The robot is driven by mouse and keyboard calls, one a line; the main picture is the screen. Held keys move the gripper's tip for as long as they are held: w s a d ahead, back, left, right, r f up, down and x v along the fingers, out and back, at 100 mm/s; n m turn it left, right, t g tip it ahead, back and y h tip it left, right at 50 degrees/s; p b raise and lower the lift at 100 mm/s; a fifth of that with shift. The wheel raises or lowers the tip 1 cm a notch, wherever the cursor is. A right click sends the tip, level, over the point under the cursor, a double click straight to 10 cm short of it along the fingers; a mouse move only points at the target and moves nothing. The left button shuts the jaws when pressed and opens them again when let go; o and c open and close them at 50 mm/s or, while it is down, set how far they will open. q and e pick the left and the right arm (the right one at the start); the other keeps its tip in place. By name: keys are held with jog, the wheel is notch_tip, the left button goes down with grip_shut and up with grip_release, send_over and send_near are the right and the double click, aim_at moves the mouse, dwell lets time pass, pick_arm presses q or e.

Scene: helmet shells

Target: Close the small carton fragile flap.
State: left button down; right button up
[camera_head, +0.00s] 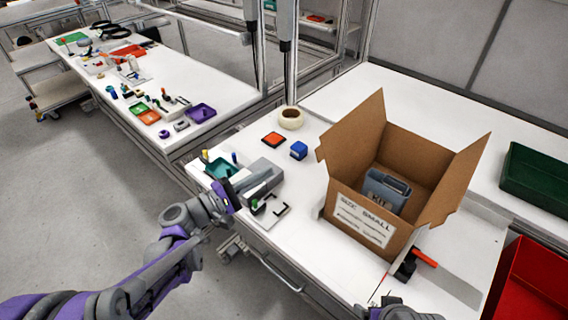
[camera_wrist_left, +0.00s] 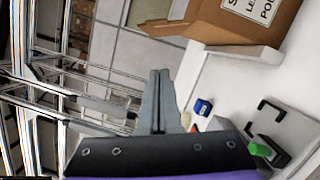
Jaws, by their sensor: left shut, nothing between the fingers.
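A blue-grey case (camera_head: 385,188) sits inside. No fragile marking can be read on the flaps. My left gripper (camera_head: 268,178) is shut and empty, left of the carton and apart from it, over the table's left part.
A grey block (camera_head: 262,172), black brackets (camera_head: 268,208) and a teal tray (camera_head: 219,168) lie near my left gripper. A blue block (camera_head: 299,150), orange pad (camera_head: 274,139) and tape roll (camera_head: 291,117) lie behind. A red-handled tool (camera_head: 424,258) is before the carton.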

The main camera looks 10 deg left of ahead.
pick_arm(q)
jog(key=w+d+r+p, duration=0.2)
jog(key=w+d, duration=0.2)
jog(key=d, duration=0.6)
jog(key=shift+r, duration=0.2)
